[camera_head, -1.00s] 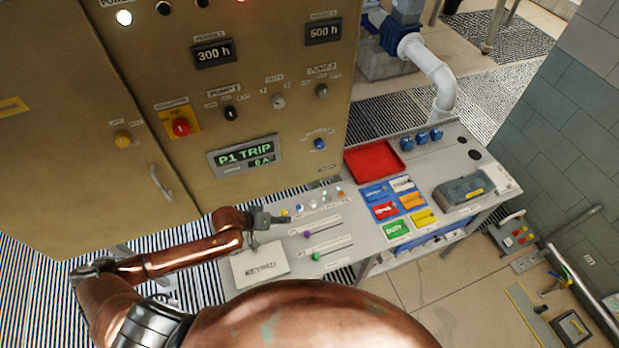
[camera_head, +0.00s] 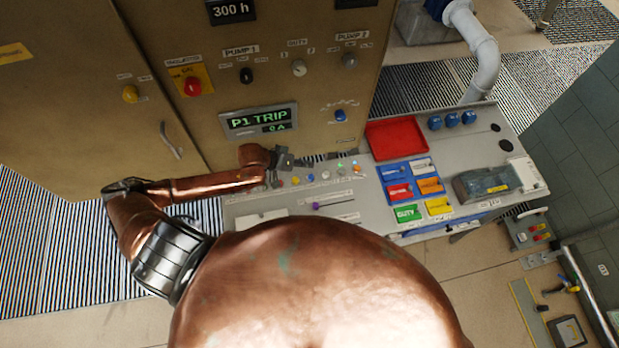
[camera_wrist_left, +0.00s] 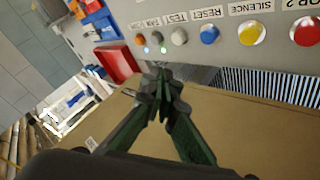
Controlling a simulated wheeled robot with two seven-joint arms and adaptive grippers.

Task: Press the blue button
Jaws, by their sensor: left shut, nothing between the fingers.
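The blue button (camera_wrist_left: 209,33) is a domed button labelled RESET in the left wrist view. It sits in a row on the sloped grey console, between a yellow and a white button. In the head view it is a small blue dot (camera_head: 310,177). My left gripper (camera_wrist_left: 160,74) is shut and empty, its tips apart from the blue button, below and left of it in the wrist view. In the head view my left gripper (camera_head: 273,180) is at the left end of the button row. My right gripper is not in view.
The tan cabinet (camera_head: 200,130) stands behind the console, with a blue knob (camera_head: 340,115) on it. Yellow (camera_wrist_left: 252,33), red (camera_wrist_left: 305,30) and white (camera_wrist_left: 179,37) buttons are close to the blue one. A red tray (camera_head: 395,138) lies to the right on the console.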

